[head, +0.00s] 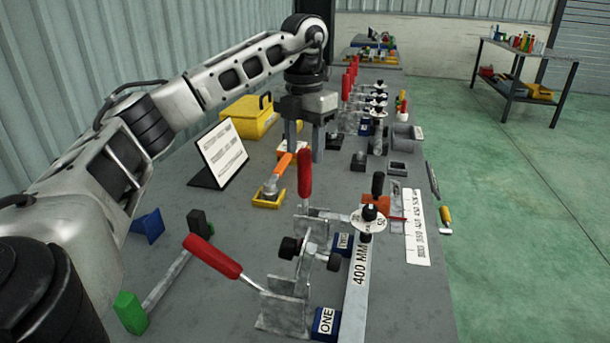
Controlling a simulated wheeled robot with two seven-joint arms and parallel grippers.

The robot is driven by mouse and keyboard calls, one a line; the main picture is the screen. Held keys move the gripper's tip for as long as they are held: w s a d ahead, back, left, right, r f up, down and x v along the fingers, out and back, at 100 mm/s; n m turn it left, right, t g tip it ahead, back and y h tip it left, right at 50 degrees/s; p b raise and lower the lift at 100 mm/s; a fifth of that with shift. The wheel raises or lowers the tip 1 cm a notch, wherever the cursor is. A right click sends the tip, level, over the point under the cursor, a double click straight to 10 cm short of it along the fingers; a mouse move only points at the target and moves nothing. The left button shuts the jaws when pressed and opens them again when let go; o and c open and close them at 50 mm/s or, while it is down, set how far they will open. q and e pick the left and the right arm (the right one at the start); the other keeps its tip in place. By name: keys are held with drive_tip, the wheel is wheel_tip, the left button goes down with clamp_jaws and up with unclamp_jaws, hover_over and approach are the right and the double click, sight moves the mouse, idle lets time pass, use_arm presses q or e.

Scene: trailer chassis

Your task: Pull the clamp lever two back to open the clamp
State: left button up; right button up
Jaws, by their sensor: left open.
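Clamp lever two (304,178) has a red handle and stands nearly upright in the middle of the bench. Its clamp sits by the blue block marked TWO (342,243). My left gripper (304,148) points down with its two fingers apart, at the top of this red handle. I cannot tell whether the handle's tip is between the fingers or in front of them. Clamp lever one (212,256) has a red handle that leans far to the left, near the blue block marked ONE (325,322). My right gripper is not in view.
The long metal bar marked 400 MM (359,270) runs right of the clamps. A white sign (221,151), a yellow case (248,117), an orange-handled tool (277,178) and a green-ended hammer (132,312) lie left. More red levers (348,85) stand farther back.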

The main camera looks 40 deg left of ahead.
sight(305, 169)
use_arm(q)
drive_tip(key=shift+f, duration=2.8)
clamp_jaws()
